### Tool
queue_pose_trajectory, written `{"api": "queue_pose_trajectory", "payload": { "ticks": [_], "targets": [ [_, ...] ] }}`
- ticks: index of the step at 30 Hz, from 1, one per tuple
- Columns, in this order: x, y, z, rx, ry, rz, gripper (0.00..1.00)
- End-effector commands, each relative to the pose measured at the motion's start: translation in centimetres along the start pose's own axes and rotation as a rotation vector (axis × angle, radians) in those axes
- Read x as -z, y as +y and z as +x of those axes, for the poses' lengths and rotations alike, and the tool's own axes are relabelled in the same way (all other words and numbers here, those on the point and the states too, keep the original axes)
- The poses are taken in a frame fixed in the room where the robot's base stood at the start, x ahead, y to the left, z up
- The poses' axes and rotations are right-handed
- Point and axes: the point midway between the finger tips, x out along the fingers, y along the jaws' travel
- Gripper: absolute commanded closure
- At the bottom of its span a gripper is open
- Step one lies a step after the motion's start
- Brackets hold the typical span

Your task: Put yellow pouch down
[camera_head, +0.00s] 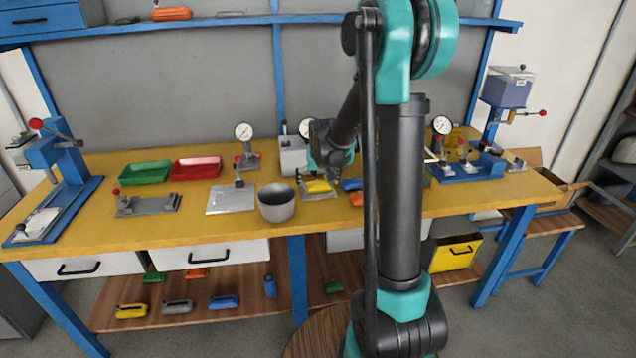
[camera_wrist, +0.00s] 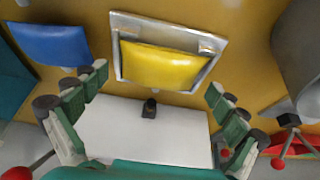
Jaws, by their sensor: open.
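The yellow pouch (camera_head: 318,186) lies on a small grey metal plate or tray (camera_head: 308,195) on the yellow bench. In the wrist view the yellow pouch (camera_wrist: 164,66) lies within the raised rim of the metal tray (camera_wrist: 121,26). My gripper (camera_wrist: 156,104) is open, its green-padded fingers spread wide with nothing between them. The pouch is beyond the fingertips and apart from them. In the head view my gripper (camera_head: 333,150) is above and just behind the pouch, partly hidden by my arm.
A grey pot (camera_head: 277,203) stands left of the tray. A blue pouch (camera_head: 351,184) lies to its right, partly behind my arm. Green (camera_head: 146,173) and red (camera_head: 196,168) bins, gauge stands (camera_head: 246,150) and a blue press (camera_head: 62,170) occupy the bench.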

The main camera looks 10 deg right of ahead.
Motion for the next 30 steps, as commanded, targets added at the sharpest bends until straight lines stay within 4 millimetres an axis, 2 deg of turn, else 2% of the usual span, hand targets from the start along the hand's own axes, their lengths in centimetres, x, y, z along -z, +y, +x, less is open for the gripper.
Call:
{"api": "queue_pose_trajectory", "payload": {
  "ticks": [8, 22, 30],
  "targets": [
    [0.4, 0.0, -2.8, 0.000, 0.000, 0.000, 0.03],
    [0.4, 0.0, -10.8, 0.000, 0.000, 0.000, 0.03],
    [0.2, 0.1, -12.9, 0.000, 0.000, 0.000, 0.03]
  ]
}}
